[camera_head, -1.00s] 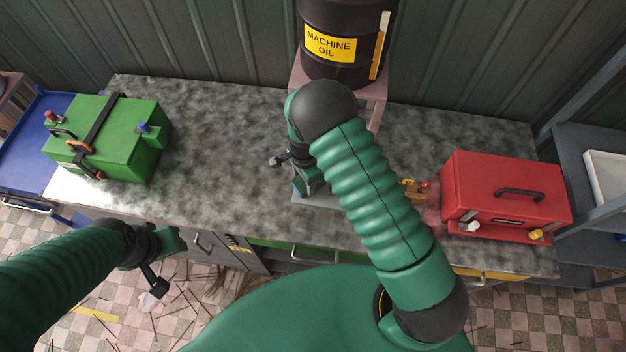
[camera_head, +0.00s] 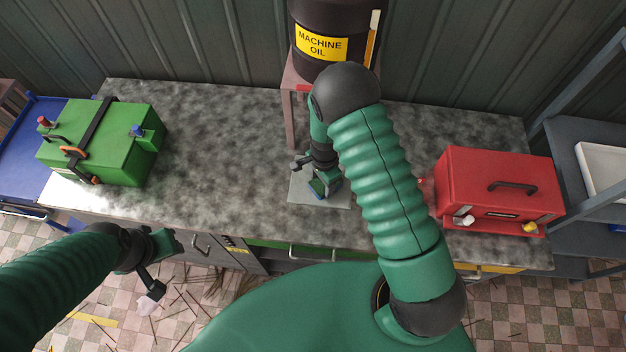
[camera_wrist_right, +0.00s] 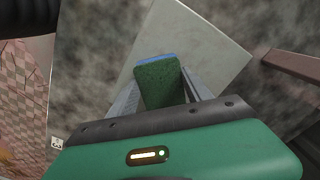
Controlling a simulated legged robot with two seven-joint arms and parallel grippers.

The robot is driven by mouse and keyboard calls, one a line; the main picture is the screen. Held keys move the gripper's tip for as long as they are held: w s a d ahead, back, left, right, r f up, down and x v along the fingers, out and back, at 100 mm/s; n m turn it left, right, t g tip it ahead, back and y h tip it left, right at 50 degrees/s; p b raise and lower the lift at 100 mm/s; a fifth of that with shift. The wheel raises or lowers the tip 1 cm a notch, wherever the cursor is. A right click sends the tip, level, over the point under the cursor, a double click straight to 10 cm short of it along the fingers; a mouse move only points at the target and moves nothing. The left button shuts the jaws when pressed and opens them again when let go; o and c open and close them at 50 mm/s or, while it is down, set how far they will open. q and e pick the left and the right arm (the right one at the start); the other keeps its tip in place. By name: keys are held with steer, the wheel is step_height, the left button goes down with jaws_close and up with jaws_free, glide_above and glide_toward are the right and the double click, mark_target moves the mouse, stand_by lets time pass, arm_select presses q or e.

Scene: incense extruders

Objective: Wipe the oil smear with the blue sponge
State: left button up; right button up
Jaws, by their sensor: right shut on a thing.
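My right gripper (camera_head: 322,184) is shut on the blue sponge (camera_head: 317,188) above a pale grey plate (camera_head: 337,198) on the worktop. In the right wrist view the sponge (camera_wrist_right: 158,82) is between the two fingers, with a dark green face and a blue edge. Its far edge lies over the plate (camera_wrist_right: 210,40); I cannot tell if it touches it. I cannot make out an oil smear; the sponge and gripper hide part of the plate. My left gripper (camera_head: 165,261) is open and empty, low at the left before the worktop.
A green box (camera_head: 110,135) stands at the left of the worktop (camera_head: 220,150) and a red box (camera_head: 490,178) at the right. A black machine oil drum (camera_head: 320,40) stands on a stand behind. The worktop between the green box and plate is clear.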

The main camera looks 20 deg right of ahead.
steer(key=shift+s+d, duration=0.35)
steer(key=shift+d, duration=0.25)
steer(key=shift+s+d+f, duration=0.15)
steer(key=shift+s+d, duration=0.6)
steer(key=shift+d, duration=0.15)
steer(key=r+p, duration=0.4)
steer(key=r, duration=0.1)
steer(key=shift+w+d+r, duration=0.1)
steer(key=shift+d+r, duration=0.1)
steer(key=shift+d, duration=0.15)
steer(key=shift+r+p, duration=0.35)
steer(key=shift+p, duration=0.05)
steer(key=shift+a, duration=0.25)
step_height(320, 180, up, 3)
steer(key=shift+d+p, duration=0.1)
steer(key=shift+p, duration=1.1)
